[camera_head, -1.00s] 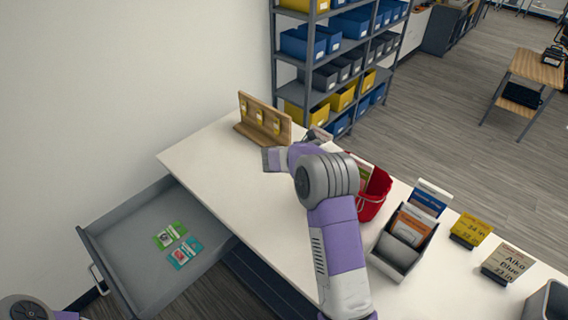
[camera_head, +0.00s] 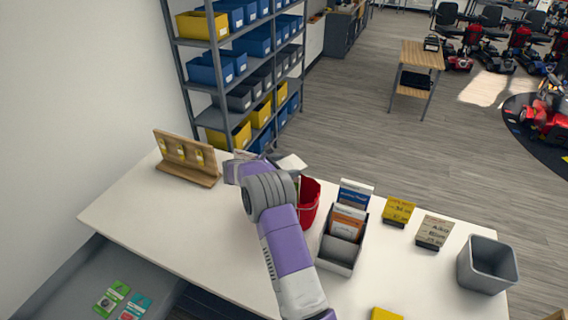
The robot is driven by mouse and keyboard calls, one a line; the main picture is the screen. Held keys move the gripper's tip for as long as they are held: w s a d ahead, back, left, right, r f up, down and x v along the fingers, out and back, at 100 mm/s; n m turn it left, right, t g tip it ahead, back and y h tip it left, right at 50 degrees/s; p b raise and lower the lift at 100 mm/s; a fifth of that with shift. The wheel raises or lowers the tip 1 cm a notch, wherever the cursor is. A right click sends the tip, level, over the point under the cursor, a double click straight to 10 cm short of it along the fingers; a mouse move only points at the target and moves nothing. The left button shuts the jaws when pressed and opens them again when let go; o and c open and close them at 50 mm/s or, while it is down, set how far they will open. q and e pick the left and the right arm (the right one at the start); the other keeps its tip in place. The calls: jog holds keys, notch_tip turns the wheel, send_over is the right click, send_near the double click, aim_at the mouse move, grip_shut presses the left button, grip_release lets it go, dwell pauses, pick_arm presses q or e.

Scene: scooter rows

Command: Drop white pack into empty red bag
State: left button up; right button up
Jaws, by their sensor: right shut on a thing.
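The red bag (camera_head: 309,204) stands on the white table, just right of my right arm's wrist. The wrist hides its left side, and I cannot see to its bottom. My right gripper (camera_head: 270,160) is beyond the wrist, mostly hidden, at the table's far edge. It is shut on a flat white thing, apparently the white pack (camera_head: 292,162), which shows behind and slightly left of the bag, above and apart from it. My left gripper is out of view.
A grey organizer with cards (camera_head: 339,252) stands close right of the bag. Yellow (camera_head: 398,211) and beige (camera_head: 434,232) signs and a grey bin (camera_head: 488,264) are further right. A wooden rack (camera_head: 187,158) stands at the left. An open drawer (camera_head: 70,290) holds green and teal packs.

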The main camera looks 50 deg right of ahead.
jog(key=shift+f, duration=0.8)
jog(key=shift+r, duration=0.1)
jog(key=o, duration=0.7)
jog(key=b+v, duration=0.1)
jog(key=v, duration=0.6)
jog(key=shift+a+b, duration=0.3)
jog(key=shift+b, duration=0.1)
jog(key=shift+w, duration=0.15)
